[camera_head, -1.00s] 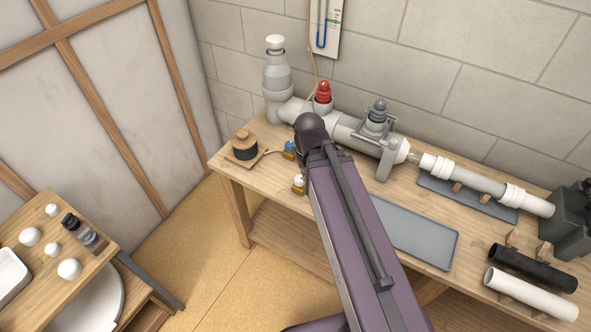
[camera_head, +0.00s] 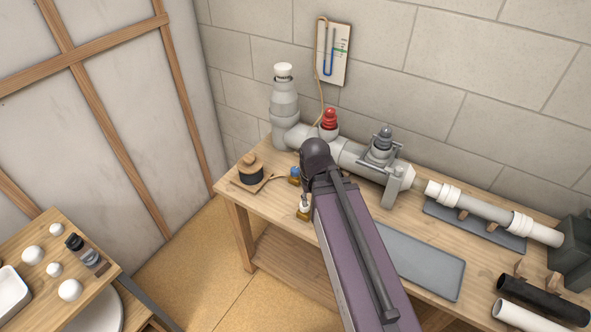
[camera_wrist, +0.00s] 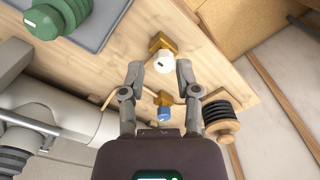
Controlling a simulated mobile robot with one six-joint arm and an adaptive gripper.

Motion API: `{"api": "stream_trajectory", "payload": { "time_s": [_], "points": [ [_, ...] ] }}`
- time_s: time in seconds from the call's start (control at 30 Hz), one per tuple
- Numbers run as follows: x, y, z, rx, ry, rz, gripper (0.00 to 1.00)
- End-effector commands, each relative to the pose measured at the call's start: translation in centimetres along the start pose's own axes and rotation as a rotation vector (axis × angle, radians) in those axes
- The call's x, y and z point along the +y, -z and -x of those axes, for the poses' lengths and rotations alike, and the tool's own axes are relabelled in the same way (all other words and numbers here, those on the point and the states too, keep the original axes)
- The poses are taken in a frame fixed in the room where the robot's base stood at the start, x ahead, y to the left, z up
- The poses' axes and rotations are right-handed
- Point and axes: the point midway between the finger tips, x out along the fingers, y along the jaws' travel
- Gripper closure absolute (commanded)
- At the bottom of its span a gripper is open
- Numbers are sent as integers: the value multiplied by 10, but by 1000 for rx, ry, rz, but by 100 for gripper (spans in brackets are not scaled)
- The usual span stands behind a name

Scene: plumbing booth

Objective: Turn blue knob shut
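The blue knob (camera_head: 295,171) is on a small brass valve on the workbench, just left of my arm's dark end joint. In the wrist view the blue knob (camera_wrist: 165,113) shows between the two fingers, nearer the palm in the picture. My gripper (camera_wrist: 160,68) is open, with nothing visibly held. The white knob (camera_wrist: 162,62) on a brass fitting appears between the fingertips; it also shows in the head view (camera_head: 304,206). I cannot tell the height of the fingers above the knobs. In the head view my arm hides the gripper.
A grey pipe run (camera_head: 357,160) with a red knob (camera_head: 328,119) stands behind along the bench. A black coil on a wooden spool (camera_head: 250,170) is at left. A grey tray (camera_head: 425,260) lies at right. A green knobbed part (camera_wrist: 55,15) shows in the wrist view.

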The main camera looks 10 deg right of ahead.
Motion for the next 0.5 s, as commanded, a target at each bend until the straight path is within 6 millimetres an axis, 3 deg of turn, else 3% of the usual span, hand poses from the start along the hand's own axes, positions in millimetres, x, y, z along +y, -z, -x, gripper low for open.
{"api": "stream_trajectory", "payload": {
  "time_s": [0.03,0.1,0.27,0.5],
  "points": [
    [0,10,2,0,0,15,29],
    [0,24,5,0,1,49,15],
    [0,73,15,-2,4,176,15],
    [2,162,31,-3,9,427,15]
  ]
}}
